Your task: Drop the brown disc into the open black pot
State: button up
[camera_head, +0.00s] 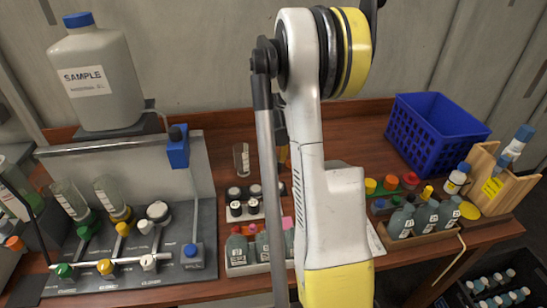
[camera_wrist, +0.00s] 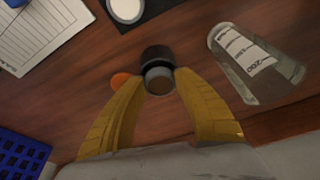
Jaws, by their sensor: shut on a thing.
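My gripper (camera_wrist: 159,76) shows in the wrist view with its two yellow fingers closed in on a small round piece between the tips. In the head view my arm hides the disc and most of the gripper.
A clear graduated beaker (camera_wrist: 255,65) is right of the gripper in the wrist view. An orange round thing (camera_wrist: 120,80) lies partly behind the left finger. A blue crate (camera_head: 435,135) stands at the table's back right. Small jars and grey bottles (camera_head: 237,248) crowd the front.

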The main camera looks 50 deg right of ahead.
jog(key=shift+f+b, duration=0.3)
jog(key=shift+f, duration=0.05)
dwell(0.3)
dwell(0.9)
jog(key=o, duration=1.4)
jog(key=shift+r, duration=0.15)
jog(key=shift+r+p, duration=2.45)
jog(key=shift+r, duration=1.25)
jog(key=shift+s+f, duration=0.1)
